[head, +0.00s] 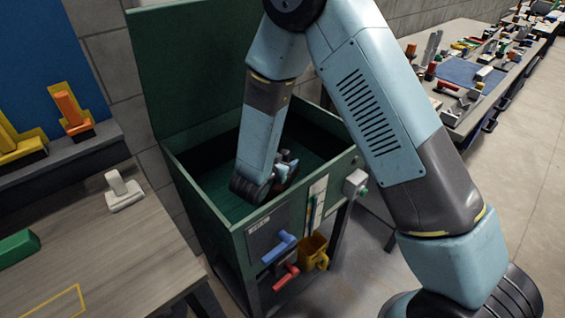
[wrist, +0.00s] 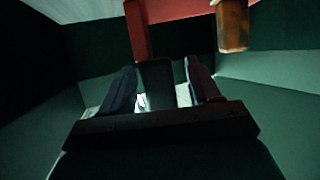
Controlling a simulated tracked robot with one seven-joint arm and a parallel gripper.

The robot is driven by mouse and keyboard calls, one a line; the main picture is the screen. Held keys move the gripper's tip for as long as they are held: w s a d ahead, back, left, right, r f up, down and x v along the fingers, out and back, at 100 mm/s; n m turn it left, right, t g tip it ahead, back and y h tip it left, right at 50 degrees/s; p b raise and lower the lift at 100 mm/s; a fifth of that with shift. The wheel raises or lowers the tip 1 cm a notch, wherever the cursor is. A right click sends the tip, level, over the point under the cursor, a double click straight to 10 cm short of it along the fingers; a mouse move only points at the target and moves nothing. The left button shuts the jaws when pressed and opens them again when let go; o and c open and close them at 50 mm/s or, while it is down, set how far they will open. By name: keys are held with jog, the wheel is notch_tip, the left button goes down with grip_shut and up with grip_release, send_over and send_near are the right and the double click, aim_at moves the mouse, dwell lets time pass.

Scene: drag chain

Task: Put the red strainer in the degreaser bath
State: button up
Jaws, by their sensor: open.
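The green degreaser bath (head: 205,207) stands in the middle of the head view with its lid (head: 190,75) raised at the back. My gripper (head: 287,163) is down inside it, partly hidden by my own arm. In the wrist view my gripper (wrist: 160,78) has its two fingers spread. A dark block shows between them; I cannot tell what it is. Beyond the fingertips is a red thing (wrist: 185,9) with a red bar, probably the red strainer, cut off by the top edge. I cannot tell whether the fingers touch it. The strainer is not visible in the head view.
An orange-brown cylinder (wrist: 233,27) is beside the red thing. Blue (head: 278,248) and red (head: 286,277) levers and a yellow cup (head: 313,252) are on the bath's front. A wooden table (head: 110,260) stands left; a cluttered bench (head: 470,90) is at right.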

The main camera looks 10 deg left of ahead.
jog(key=v, duration=1.2)
jog(key=w+d+r+n+g+y, duration=0.1)
jog(key=w+d+r+y, duration=0.3)
jog(key=r, duration=0.5)
jog(key=w+d+r+g+y, duration=0.1)
jog(key=w+r+y, duration=0.3)
jog(key=w+r, duration=0.45)
jog(key=s+d+r+n+g, duration=0.1)
jog(key=s+d+r+n, duration=0.1)
jog(key=s+d+r, duration=0.55)
jog(key=s+d+r+n+g, duration=0.1)
jog(key=s+d+r+g, duration=0.2)
jog(key=d, duration=0.7)
jog(key=s+d+r+g+h, duration=0.1)
jog(key=s+d+r+h, duration=0.1)
jog(key=s+d, duration=1.2)
jog(key=shift+r+h, duration=0.25)
jog(key=shift+h, duration=0.65)
